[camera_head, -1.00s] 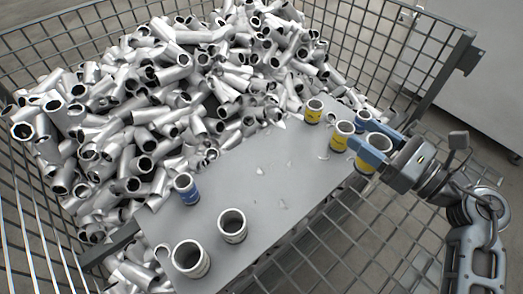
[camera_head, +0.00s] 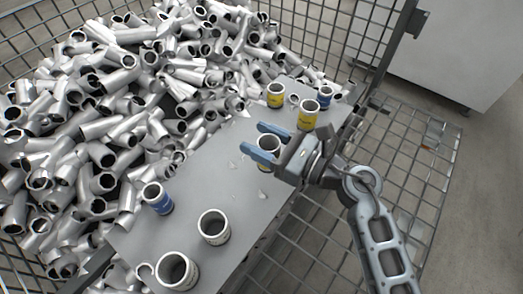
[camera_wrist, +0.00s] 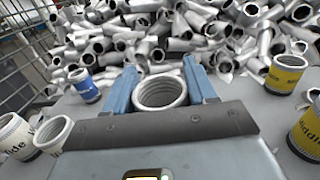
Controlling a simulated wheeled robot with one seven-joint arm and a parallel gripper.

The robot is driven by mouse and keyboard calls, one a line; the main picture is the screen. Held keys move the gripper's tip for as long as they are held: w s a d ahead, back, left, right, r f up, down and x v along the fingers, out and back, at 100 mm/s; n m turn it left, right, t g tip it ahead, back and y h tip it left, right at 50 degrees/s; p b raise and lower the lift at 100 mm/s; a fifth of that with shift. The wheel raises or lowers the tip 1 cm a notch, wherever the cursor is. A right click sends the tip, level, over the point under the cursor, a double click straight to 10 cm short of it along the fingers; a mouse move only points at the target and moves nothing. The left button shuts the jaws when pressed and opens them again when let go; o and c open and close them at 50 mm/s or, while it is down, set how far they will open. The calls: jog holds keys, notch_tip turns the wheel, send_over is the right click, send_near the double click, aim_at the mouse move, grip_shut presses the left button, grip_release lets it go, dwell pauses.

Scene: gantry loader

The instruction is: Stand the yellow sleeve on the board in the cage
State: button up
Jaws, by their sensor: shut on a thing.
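My gripper (camera_head: 266,143) is shut on a pale sleeve (camera_head: 269,140) over the right part of the grey board (camera_head: 215,175). A trace of yellow shows low on this sleeve in the head view; the fingers cover much of it. In the wrist view its round open mouth (camera_wrist: 161,93) faces up between the fingers (camera_wrist: 160,88), and its label is hidden. It looks upright. I cannot tell whether its foot touches the board. Two other yellow-banded sleeves stand on the board's far end, one further back (camera_head: 276,96) and one nearer my gripper (camera_head: 308,117).
A blue sleeve (camera_head: 325,97) stands at the far end, another blue one (camera_head: 158,200) at the left edge. Two white sleeves (camera_head: 214,229) (camera_head: 177,272) stand at the near end. Loose metal tubes (camera_head: 110,95) heap behind the board. The board's middle is mostly clear, with small chips.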

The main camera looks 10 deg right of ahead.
jog(key=shift+f+b, duration=0.6)
jog(key=shift+f, duration=1.25)
jog(key=shift+f, duration=0.2)
jog(key=o, duration=1.4)
jog(key=shift+c, duration=0.2)
jog(key=shift+r, duration=0.3)
jog(key=v, duration=1.2)
jog(key=shift+f, duration=0.1)
jog(key=shift+s, duration=0.15)
